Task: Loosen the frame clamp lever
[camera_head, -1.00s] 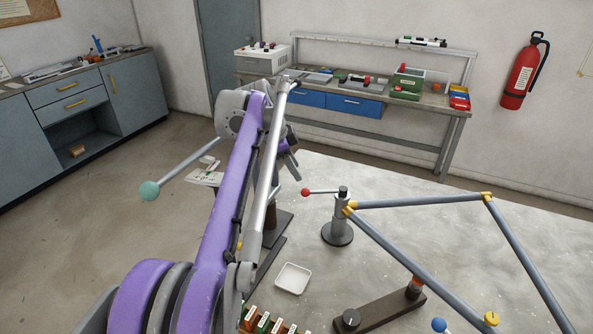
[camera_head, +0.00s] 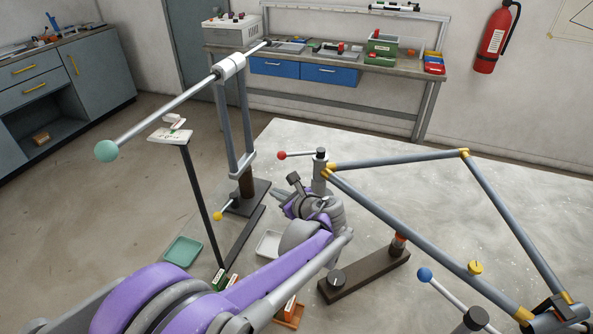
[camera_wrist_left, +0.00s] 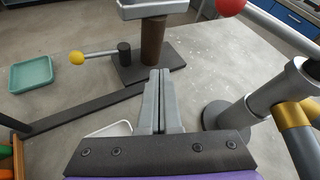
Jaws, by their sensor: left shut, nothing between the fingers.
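A grey tube frame (camera_head: 400,159) with yellow joints is held at its left corner by a round post (camera_head: 320,175). A lever with a red ball (camera_head: 282,155) sticks out left from this post; the ball also shows at the top of the left wrist view (camera_wrist_left: 229,5). A second lever with a blue ball (camera_head: 425,274) is at the near right. I cannot tell which is the frame clamp lever. My left gripper (camera_head: 277,194) is shut and empty, left of the post and below the red ball; its fingers show in the left wrist view (camera_wrist_left: 160,72). My right gripper is not in view.
A dark-based stand (camera_head: 247,197) with a yellow-ball lever (camera_head: 217,216) and a long teal-ball bar (camera_head: 107,151) stands left of my gripper. A white tray (camera_head: 268,244) and a green tray (camera_head: 183,251) are nearby. The table's right rear is clear.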

